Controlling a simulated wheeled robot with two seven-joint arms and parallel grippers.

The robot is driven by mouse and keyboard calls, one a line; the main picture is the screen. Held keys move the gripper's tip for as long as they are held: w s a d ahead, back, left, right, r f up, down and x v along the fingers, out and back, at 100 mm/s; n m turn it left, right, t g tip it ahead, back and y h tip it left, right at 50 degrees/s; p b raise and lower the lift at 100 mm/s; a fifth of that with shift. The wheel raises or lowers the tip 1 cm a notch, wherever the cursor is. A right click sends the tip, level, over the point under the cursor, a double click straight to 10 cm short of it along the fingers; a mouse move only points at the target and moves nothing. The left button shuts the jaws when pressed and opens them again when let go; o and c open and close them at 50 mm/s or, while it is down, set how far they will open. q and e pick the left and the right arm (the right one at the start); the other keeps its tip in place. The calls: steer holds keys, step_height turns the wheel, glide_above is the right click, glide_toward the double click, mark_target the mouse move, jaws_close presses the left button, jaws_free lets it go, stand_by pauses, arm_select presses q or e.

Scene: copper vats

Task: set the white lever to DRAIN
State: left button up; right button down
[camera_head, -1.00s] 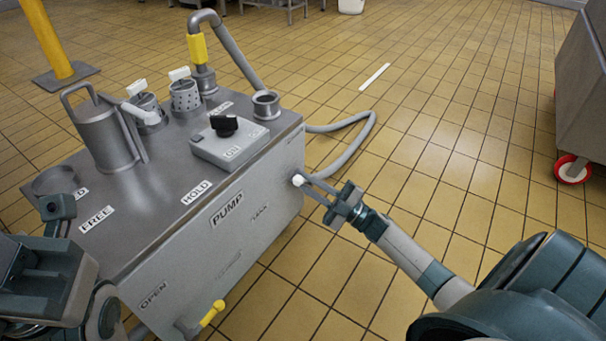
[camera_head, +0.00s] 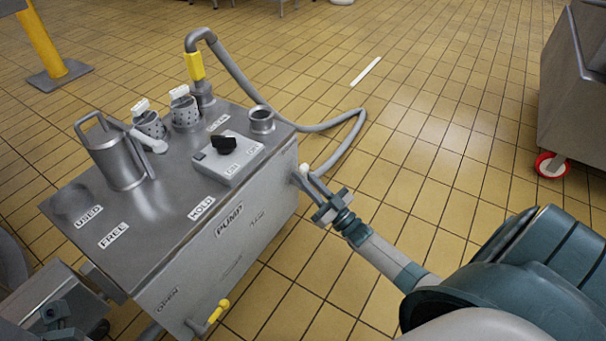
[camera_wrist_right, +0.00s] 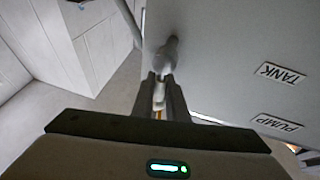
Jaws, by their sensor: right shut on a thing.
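The white lever (camera_head: 304,168) sticks out from the right-hand side of the grey machine (camera_head: 180,225). Only its pale end shows in the head view. My right gripper (camera_head: 311,181) is at the lever, with its fingers around it. In the right wrist view the fingers (camera_wrist_right: 160,88) are shut on the white lever (camera_wrist_right: 159,94), below a round grey boss (camera_wrist_right: 168,52). TANK (camera_wrist_right: 283,74) and PUMP (camera_wrist_right: 277,122) labels show to the right of it. I cannot read a DRAIN label. A dark part, possibly my left gripper (camera_head: 55,314), shows at lower left; its jaws are unclear.
On the machine top stand a lidded can (camera_head: 110,155), perforated baskets (camera_head: 184,112) and a black knob (camera_head: 224,144). A grey hose (camera_head: 345,150) loops behind the lever. A yellow-handled valve (camera_head: 217,311) juts from the front. Tiled floor at right is clear up to a wheeled vat (camera_head: 570,100).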

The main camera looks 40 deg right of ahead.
steer(key=shift+d+f+m, duration=0.1)
steer(key=shift+d+m, duration=0.05)
steer(key=shift+m, duration=0.35)
steer(key=c, duration=1.7)
jaws_free()
steer(key=shift+c, duration=0.2)
steer(key=p+v, duration=0.1)
steer(key=v, duration=1.6)
steer(key=shift+s+p, duration=0.25)
steer(key=shift+p, duration=0.15)
